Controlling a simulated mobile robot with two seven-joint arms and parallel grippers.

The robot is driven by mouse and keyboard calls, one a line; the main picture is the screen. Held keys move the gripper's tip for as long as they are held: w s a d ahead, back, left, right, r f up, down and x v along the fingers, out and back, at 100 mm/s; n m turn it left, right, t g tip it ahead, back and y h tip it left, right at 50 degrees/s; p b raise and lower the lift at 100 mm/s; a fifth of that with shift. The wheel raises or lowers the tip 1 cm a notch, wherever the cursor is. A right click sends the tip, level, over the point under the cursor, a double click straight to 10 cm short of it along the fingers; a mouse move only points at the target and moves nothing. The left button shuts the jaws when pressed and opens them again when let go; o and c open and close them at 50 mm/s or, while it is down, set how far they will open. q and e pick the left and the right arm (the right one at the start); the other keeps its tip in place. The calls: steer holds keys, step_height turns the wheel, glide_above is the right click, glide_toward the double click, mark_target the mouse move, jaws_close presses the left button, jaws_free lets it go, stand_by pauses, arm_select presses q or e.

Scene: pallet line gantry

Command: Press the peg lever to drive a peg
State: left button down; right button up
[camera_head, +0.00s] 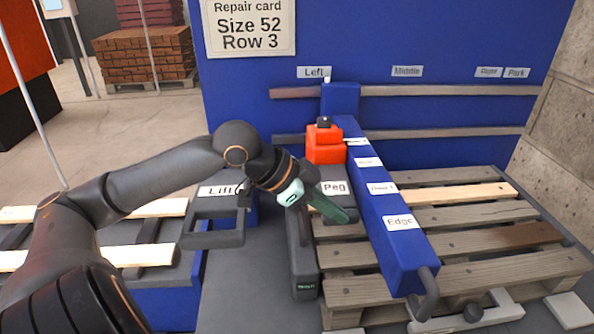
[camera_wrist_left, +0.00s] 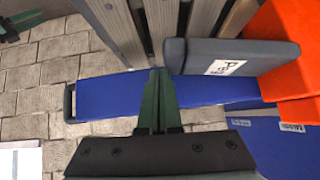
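The peg lever (camera_head: 331,172) is a dark grey slab with a white "Peg" label, projecting from the orange carriage (camera_head: 325,143) on the blue gantry beam (camera_head: 378,200). My left gripper (camera_head: 342,215) has green fingers lying together, shut and empty, beside the lever's near end in the head view. In the left wrist view the gripper (camera_wrist_left: 158,75) points along the pallet side, and the lever (camera_wrist_left: 190,55) lies just right of the fingertips. I cannot tell whether they touch. The orange carriage (camera_wrist_left: 285,45) fills the right edge there.
A wooden pallet (camera_head: 470,218) lies under the beam, with one lighter board. A grey "Lift" handle (camera_head: 212,240) stands left of my gripper. A blue panel behind carries rails, position labels and a repair card (camera_head: 250,25) reading Size 52, Row 3.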

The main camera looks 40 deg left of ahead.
arm_select(q)
steer(key=d+v, duration=0.2)
steer(key=v, duration=0.9)
steer(key=shift+s+d+r+b, duration=0.15)
steer(key=shift+s+r+b, duration=0.15)
steer(key=shift+s+r, duration=0.05)
arm_select(e)
steer(key=shift+s+r, duration=0.25)
steer(key=shift+s, duration=0.1)
steer(key=shift+s+d, duration=0.1)
